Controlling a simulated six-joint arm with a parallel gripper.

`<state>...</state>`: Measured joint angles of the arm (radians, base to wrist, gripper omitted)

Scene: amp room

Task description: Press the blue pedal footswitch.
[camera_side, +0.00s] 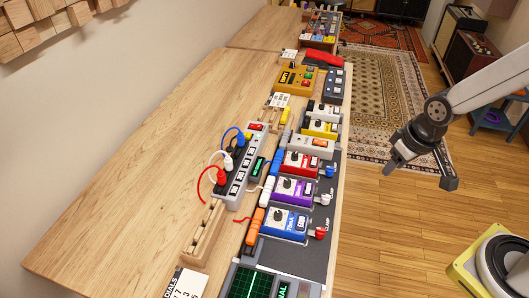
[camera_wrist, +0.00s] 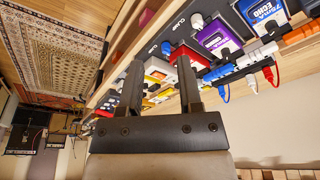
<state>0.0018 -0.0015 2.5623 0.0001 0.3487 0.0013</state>
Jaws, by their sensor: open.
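The blue pedal (camera_side: 286,223) stands in the pedal row on the table's right side, nearest the camera of the coloured pedals, with a dark knob on it. It also shows at the top right of the wrist view (camera_wrist: 264,12), partly cut off by the edge. My gripper (camera_side: 421,176) is open and empty, in the air right of the table over the floor, apart from the pedals. In the wrist view my gripper (camera_wrist: 161,62) has its two dark fingers spread.
A purple pedal (camera_side: 291,191) and a red pedal (camera_side: 300,163) stand just beyond the blue one. A power strip (camera_side: 241,170) with plugs and cables lies left of them. A green-screened device (camera_side: 250,283) is at the front. The wooden table's left side (camera_side: 130,190) is clear.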

